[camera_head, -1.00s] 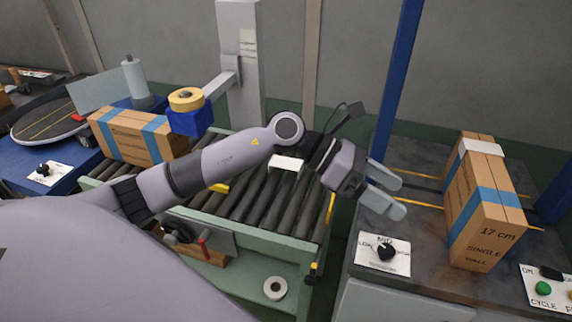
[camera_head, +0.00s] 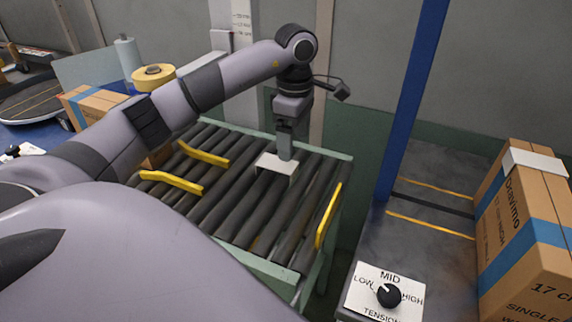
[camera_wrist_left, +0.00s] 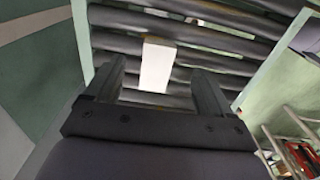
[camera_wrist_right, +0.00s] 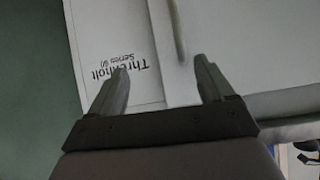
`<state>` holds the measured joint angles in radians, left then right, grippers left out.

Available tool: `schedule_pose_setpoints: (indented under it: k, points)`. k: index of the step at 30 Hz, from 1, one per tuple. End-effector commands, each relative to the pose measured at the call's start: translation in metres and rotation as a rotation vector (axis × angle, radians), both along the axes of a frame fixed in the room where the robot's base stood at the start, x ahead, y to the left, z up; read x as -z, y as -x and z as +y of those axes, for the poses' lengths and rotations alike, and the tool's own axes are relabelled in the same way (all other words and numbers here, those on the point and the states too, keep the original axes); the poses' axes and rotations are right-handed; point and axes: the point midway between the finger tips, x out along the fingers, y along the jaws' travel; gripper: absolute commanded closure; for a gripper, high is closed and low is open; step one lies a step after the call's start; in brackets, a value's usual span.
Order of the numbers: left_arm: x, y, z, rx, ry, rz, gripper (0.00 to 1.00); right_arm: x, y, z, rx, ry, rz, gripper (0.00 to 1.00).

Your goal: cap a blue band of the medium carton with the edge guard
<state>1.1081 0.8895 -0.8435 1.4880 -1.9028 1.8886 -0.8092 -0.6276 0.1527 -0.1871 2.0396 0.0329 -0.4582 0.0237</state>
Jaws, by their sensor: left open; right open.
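A white edge guard (camera_head: 277,167) lies on the dark conveyor rollers. My left gripper (camera_head: 286,150) points down just above it, open. In the left wrist view the white guard (camera_wrist_left: 156,66) shows between the spread fingers (camera_wrist_left: 160,70), apparently untouched. A carton with blue bands (camera_head: 530,225) stands upright at the right, marked 17 cm, with another white guard (camera_head: 537,161) over its top edge. A second blue-banded carton (camera_head: 98,98) is at the left, partly hidden by my arm. My right gripper (camera_wrist_right: 161,66) is open and empty before a white panel with lettering.
Yellow guide pieces (camera_head: 328,217) stand along the roller conveyor (camera_head: 225,215). A blue post (camera_head: 412,95) rises between the conveyor and the right-hand bench. A tension dial (camera_head: 388,294) is on that bench. A yellow tape roll (camera_head: 153,74) stands at the back left.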

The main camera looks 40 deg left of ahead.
Motion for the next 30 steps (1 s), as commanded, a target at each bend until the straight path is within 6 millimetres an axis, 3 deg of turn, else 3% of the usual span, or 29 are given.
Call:
schedule_pose_setpoints:
  k: [15, 25, 26, 30]
  points:
    - [0.064, 0.002, 0.008, 0.002, 0.002, 0.003, 0.17, 0.007, 0.007, -0.001, 0.0, 0.002, 0.018, 0.19]
    - [0.071, 0.002, 0.008, 0.001, 0.002, -0.001, 0.17, 0.005, 0.003, -0.001, 0.005, -0.003, 0.01, 0.19]
    - [0.071, 0.002, 0.008, 0.001, 0.002, -0.001, 0.24, 0.005, 0.003, -0.001, 0.005, -0.003, 0.009, 0.19]
    - [0.071, 0.002, 0.008, 0.001, 0.002, -0.001, 0.69, 0.005, 0.002, -0.001, 0.006, -0.004, 0.008, 0.19]
